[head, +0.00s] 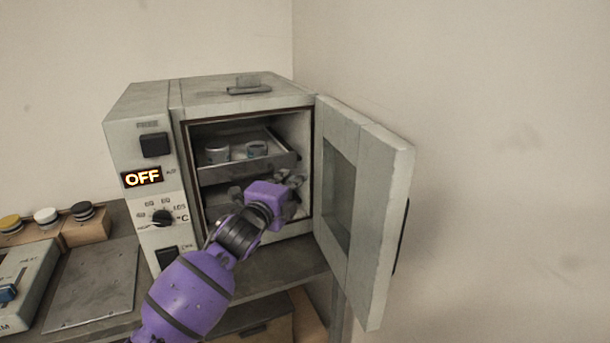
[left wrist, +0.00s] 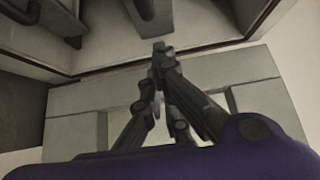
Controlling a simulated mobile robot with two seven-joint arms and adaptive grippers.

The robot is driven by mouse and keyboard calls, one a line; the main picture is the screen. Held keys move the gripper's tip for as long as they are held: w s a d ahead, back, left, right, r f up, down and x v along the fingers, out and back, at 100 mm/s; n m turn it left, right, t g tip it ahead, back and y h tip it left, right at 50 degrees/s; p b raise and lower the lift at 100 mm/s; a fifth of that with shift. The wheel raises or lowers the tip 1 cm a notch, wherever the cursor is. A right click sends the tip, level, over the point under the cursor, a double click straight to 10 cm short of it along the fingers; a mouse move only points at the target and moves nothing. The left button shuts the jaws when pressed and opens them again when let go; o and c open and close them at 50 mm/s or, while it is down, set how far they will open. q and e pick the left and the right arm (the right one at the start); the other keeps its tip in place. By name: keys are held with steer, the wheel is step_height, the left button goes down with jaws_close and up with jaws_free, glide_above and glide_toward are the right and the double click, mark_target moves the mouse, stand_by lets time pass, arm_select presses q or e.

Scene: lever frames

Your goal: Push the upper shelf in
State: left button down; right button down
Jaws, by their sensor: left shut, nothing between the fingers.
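The upper shelf (head: 228,174) is a grey metal tray inside the open oven (head: 150,100). Its front edge shows near the oven's opening, and two small round containers, one at left (head: 217,153) and one at right (head: 256,149), stand on it. My left gripper (head: 294,181) is shut and empty, at the opening just below the right end of the shelf's front edge. I cannot tell whether it touches the shelf. In the left wrist view its closed fingertips (left wrist: 160,50) point toward the oven opening. My right gripper is not in view.
The oven door (head: 380,200) stands wide open on the right, close to my left gripper. The lower part of the oven is partly hidden by my arm. The control panel shows OFF (head: 142,178). Capped jars (head: 45,215) and a flat plate (head: 95,285) are on the left.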

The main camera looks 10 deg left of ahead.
arm_select(q)
steer(key=w, duration=0.3)
steer(key=w+d, duration=0.1)
steer(key=w, duration=0.2)
steer(key=shift+w+a, duration=0.75)
steer(key=shift+w, duration=0.3)
steer(key=shift+s, duration=0.15)
